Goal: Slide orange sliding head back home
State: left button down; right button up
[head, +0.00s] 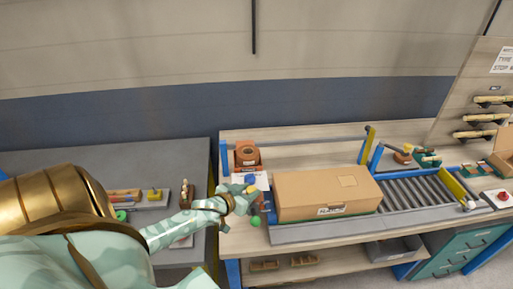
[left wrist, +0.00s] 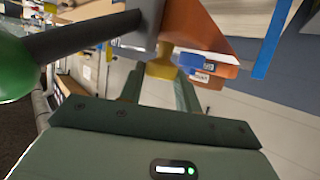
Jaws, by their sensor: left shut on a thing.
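In the left wrist view the orange sliding head (left wrist: 197,24) shows at the top as an angular orange piece beside a grey block. A yellow grip (left wrist: 160,68) hangs below it, between the fingers of my left gripper (left wrist: 158,80). My left gripper is shut on this yellow grip. A dark rod runs left from the grey block to a green ball (left wrist: 14,68). In the head view my left gripper (head: 243,193) is at the left end of the bench, close to the carton (head: 325,195). It largely hides the head there. My right gripper is not in view.
A brown tape roll (head: 247,153) stands behind my left gripper. A roller conveyor (head: 415,193) lies right of the carton. A grey table (head: 80,160) with small wooden parts is at the left. A red button (head: 503,196) sits at the far right.

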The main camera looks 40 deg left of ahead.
pick_arm(q)
jog(key=shift+a, duration=0.1)
dwell(0.3)
jog(key=c, duration=1)
grip_release()
jog(key=shift+s+a, duration=0.1)
jog(key=shift+s, duration=0.15)
jog(key=shift+s, duration=0.15)
jog(key=v, duration=1.6)
jog(key=shift+p, duration=0.4)
jog(key=shift+r, duration=0.15)
